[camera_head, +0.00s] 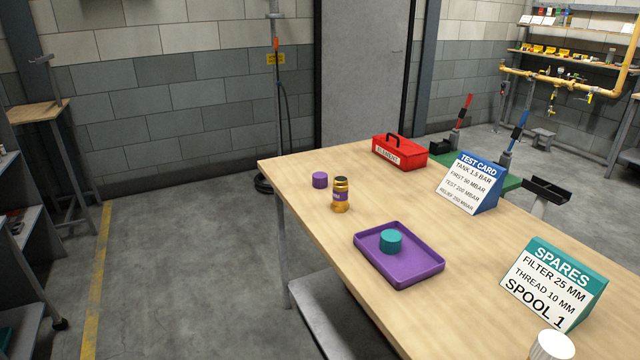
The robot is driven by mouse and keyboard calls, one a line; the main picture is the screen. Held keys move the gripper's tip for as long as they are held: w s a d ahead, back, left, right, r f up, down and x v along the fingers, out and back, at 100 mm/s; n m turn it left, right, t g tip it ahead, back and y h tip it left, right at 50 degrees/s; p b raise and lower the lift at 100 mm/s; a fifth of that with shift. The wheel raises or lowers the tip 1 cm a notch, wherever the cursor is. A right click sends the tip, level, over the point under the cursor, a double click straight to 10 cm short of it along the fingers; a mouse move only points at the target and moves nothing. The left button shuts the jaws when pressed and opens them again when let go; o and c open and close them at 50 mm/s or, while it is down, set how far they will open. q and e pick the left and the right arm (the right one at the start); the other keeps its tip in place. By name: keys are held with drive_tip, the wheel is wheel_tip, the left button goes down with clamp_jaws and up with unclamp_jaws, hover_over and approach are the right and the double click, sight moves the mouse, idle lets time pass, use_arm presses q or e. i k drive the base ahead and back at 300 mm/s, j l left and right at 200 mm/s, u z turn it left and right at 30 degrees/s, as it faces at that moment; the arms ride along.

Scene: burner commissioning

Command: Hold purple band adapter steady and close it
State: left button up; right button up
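The purple band adapter (341,201) is a small brass-coloured fitting with a purple band and a dark top. It stands upright on the wooden table near the left edge. A loose purple cap (320,180) sits on the table just behind and to the left of it, apart from it. A teal cap (391,240) sits in a purple tray (430,269) to the front right of the adapter. Neither of my grippers shows in the head view, and nothing is holding the adapter or the caps.
The wooden table (320,238) has clear room around the adapter. A red toolbox (400,153) stands at the back. A blue test card (471,183) and a teal spares card (553,284) stand to the right. A green platform (512,183) with upright tools lies beyond.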

sight(339, 204)
drive_tip(key=i+j+z, duration=0.1)
drive_tip(key=i+j, duration=0.15)
drive_tip(key=i+j+z, duration=0.25)
drive_tip(key=i+j, duration=0.2)
drive_tip(key=j, duration=0.15)
drive_tip(key=i+j+z, duration=0.1)
drive_tip(key=j, duration=0.25)
drive_tip(key=i+j+z, duration=0.1)
drive_tip(key=i+j, duration=0.2)
drive_tip(key=i+j+z, duration=0.15)
drive_tip(key=j, duration=0.25)
drive_tip(key=i+j+z, duration=0.1)
drive_tip(key=j, duration=0.3)
drive_tip(key=i, duration=0.1)
